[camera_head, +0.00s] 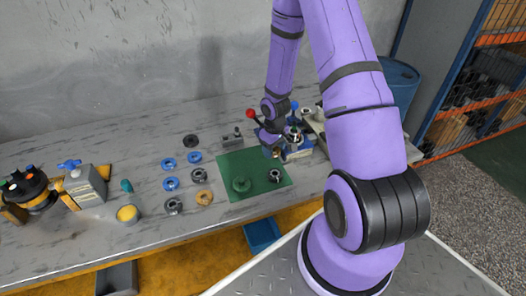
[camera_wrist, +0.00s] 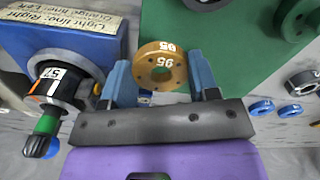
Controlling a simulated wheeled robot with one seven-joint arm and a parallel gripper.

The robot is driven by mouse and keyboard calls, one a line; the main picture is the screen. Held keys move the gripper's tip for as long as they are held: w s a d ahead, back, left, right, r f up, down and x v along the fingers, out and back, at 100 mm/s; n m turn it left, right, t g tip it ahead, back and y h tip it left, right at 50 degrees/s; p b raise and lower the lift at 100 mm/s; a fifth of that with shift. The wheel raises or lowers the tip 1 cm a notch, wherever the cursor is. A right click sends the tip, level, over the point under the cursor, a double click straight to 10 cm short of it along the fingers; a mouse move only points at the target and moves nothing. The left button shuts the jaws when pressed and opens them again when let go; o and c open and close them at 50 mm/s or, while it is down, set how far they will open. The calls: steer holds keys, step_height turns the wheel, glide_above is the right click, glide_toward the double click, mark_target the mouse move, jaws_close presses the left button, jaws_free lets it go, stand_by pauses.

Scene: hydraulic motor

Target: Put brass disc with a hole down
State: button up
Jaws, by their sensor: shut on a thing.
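The brass disc with a hole (camera_wrist: 160,49) is between the two blue fingers of my gripper (camera_wrist: 160,76) in the wrist view. My gripper is shut on it, and the number 95 shows on its face. Behind it in that view lies the green mat (camera_wrist: 215,50). In the head view the disc (camera_head: 276,153) is a small brass spot under my gripper (camera_head: 271,148), over the mat's (camera_head: 240,165) upper right part. The disc appears held above the mat; the exact gap cannot be told.
A dark green flanged part (camera_head: 242,184) and a grey ring (camera_head: 275,176) are on the mat. Blue rings (camera_head: 170,184), grey rings and another brass-coloured ring (camera_head: 203,198) lie left of it. A blue labelled block (camera_wrist: 65,45) stands close left of my gripper in the wrist view.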

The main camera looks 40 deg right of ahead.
steer(key=w, duration=0.2)
steer(key=w+a, duration=0.1)
steer(key=w, duration=0.1)
steer(key=shift+w+f, duration=0.2)
steer(key=shift+w, duration=0.05)
steer(key=shift+w+f, duration=0.15)
steer(key=shift+f, duration=1.65)
steer(key=shift+f, duration=0.1)
steer(key=o, duration=1)
steer(key=shift+o, duration=0.2)
